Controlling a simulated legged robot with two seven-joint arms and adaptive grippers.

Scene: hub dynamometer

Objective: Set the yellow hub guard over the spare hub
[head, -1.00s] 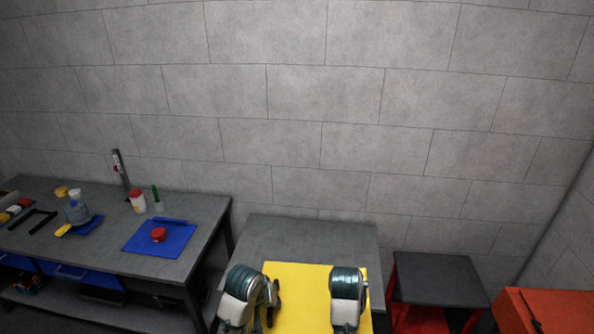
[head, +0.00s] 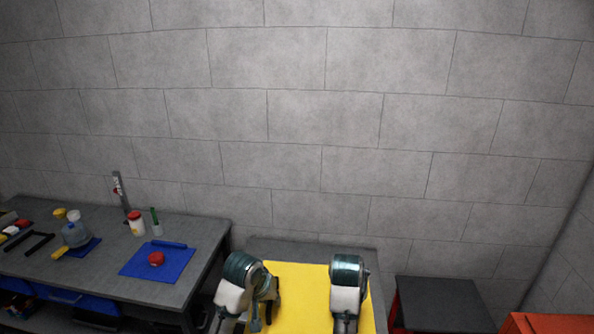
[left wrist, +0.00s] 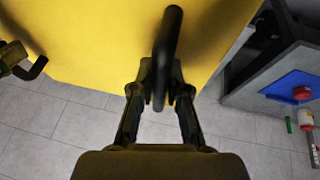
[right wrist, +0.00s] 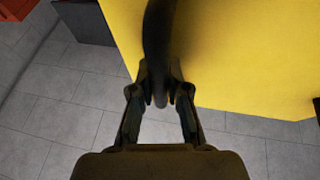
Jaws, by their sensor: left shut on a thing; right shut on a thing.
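The yellow hub guard (head: 301,297) is a broad yellow piece between my two arms at the bottom of the head view. It also fills the upper part of the left wrist view (left wrist: 95,45) and the right wrist view (right wrist: 240,55). My left gripper (left wrist: 160,98) is shut on a dark bar-like handle (left wrist: 168,45) on the guard. My right gripper (right wrist: 160,98) is shut on another dark handle (right wrist: 158,40). In the head view my arms hide most of the fingers. I cannot make out the spare hub in any view.
A grey table (head: 310,250) stands behind the guard. A workbench at left (head: 100,265) carries a blue mat (head: 140,262), a red-lidded jar (head: 137,224) and other small items. A dark-topped stand (head: 440,303) and an orange-red object (head: 550,325) are at right. A block wall closes the back.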

